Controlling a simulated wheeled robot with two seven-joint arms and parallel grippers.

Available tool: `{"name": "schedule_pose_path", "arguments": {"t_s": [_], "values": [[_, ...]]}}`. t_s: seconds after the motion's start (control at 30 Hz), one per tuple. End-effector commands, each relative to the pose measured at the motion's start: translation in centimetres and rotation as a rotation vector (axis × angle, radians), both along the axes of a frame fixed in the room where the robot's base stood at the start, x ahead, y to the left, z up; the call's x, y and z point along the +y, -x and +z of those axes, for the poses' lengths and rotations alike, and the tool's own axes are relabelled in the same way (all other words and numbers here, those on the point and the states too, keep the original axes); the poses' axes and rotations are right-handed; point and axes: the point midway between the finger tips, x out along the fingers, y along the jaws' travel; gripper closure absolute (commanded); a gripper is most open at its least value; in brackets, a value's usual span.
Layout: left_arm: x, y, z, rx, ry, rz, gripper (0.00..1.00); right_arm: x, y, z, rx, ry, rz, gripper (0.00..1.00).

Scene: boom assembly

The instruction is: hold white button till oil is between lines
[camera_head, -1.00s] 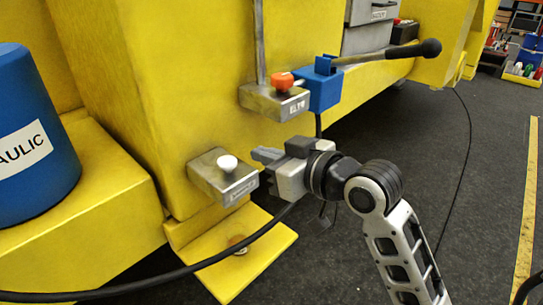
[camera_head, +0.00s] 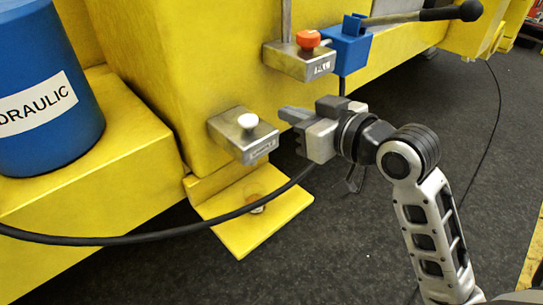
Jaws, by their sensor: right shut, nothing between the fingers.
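The white button (camera_head: 248,121) sits on top of a small grey metal box (camera_head: 240,138) fixed to the yellow machine. My right gripper (camera_head: 288,115) is shut and empty. It is just to the right of the button, with its fingertips pointing left toward it, and in the picture they stand apart from the button. The oil and its level lines are not visible in this view. My left gripper is not in view.
A red button (camera_head: 308,39) sits on another grey box (camera_head: 300,62) above, beside a blue block (camera_head: 347,46) with a black-ended lever (camera_head: 420,15). A blue hydraulic cylinder (camera_head: 45,130) stands left. A black hose (camera_head: 150,238) crosses below. Dark floor (camera_head: 330,240) lies open.

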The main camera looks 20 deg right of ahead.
Motion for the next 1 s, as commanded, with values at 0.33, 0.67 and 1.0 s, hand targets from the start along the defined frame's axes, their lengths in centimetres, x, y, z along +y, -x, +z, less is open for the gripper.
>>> {"name": "schedule_pose_path", "arguments": {"t_s": [0.33, 0.67, 1.0], "values": [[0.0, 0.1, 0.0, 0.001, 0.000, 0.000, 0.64, 0.0, 0.0, 0.0, 0.000, 0.000, 0.000, 1.00], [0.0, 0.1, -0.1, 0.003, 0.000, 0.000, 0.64, 0.0, 0.0, 0.0, 0.000, 0.000, 0.000, 1.00], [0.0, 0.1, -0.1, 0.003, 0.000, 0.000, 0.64, 0.0, -0.1, -1.4, 0.023, -0.005, -0.011, 1.00]]}}
